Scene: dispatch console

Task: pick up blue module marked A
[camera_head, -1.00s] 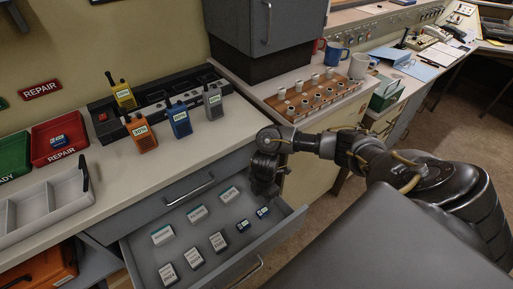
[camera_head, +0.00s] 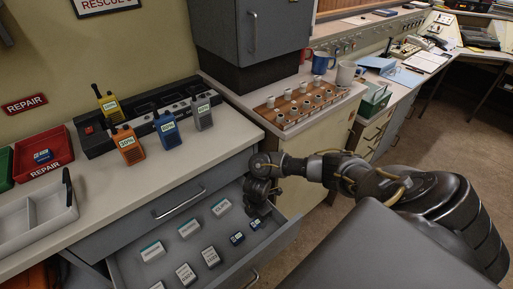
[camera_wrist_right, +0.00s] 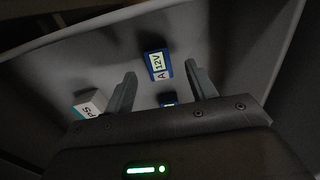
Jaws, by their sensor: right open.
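The blue module marked A (camera_wrist_right: 158,64) lies in the open drawer, its pale label reading 12V A. In the right wrist view it sits between and slightly beyond my right gripper's fingertips (camera_wrist_right: 160,72). The fingers are open, one on each side, with gaps. In the head view my right gripper (camera_head: 259,202) hangs just above the rightmost blue module (camera_head: 257,223), which appears to be the same one. A second blue module (camera_head: 237,238) lies to its left; it shows partly in the wrist view (camera_wrist_right: 168,99), hidden by the gripper body. My left gripper is not in view.
The drawer (camera_head: 272,243) holds several white modules, one near the left finger (camera_wrist_right: 90,103). Its side wall stands close by. Above are radios (camera_head: 167,130) on the counter, a red repair tray (camera_head: 60,142) with a blue module, and a knob rack (camera_head: 300,105).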

